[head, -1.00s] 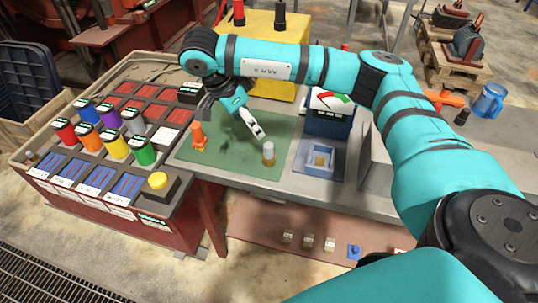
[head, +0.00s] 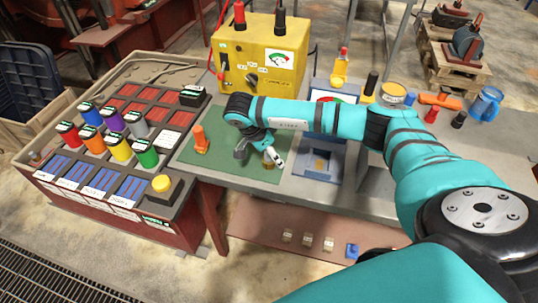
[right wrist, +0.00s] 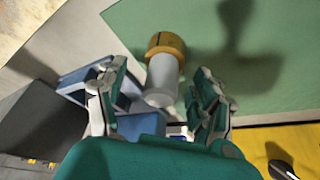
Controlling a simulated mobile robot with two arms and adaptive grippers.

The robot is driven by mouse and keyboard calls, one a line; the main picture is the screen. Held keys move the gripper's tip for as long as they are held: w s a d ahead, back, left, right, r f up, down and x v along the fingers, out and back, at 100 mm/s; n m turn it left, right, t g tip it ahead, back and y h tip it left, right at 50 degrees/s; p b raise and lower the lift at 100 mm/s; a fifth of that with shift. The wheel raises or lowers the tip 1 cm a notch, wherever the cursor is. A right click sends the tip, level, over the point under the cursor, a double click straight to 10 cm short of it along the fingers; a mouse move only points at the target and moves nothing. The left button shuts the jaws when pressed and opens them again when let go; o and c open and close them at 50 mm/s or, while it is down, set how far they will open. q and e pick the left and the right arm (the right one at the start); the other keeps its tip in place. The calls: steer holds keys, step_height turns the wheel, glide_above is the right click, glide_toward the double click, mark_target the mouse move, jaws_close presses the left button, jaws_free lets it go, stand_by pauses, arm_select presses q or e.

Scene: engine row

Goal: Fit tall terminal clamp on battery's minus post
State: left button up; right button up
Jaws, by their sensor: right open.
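A short pale cylinder with a wider brass-coloured base (head: 267,164) stands on the green mat (head: 225,170). It shows clearly in the right wrist view (right wrist: 162,75). I cannot tell for certain whether it is the tall terminal clamp. My right gripper (head: 260,155) is open above and around it. In the right wrist view the two fingers (right wrist: 158,103) stand apart on either side of the cylinder's near end, without visible contact. No battery or minus post can be identified surely. My left gripper is not in view.
An orange piece (head: 201,141) stands on the mat's left. A blue fixture (head: 321,164) is right of the mat, partly behind my arm. A yellow box (head: 262,65) with red and black uprights stands behind. A crate with coloured cans (head: 110,150) is at left.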

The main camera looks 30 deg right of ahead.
steer(key=shift+x, duration=0.9)
steer(key=shift+a, duration=0.1)
steer(key=shift+c, duration=0.2)
jaws_close()
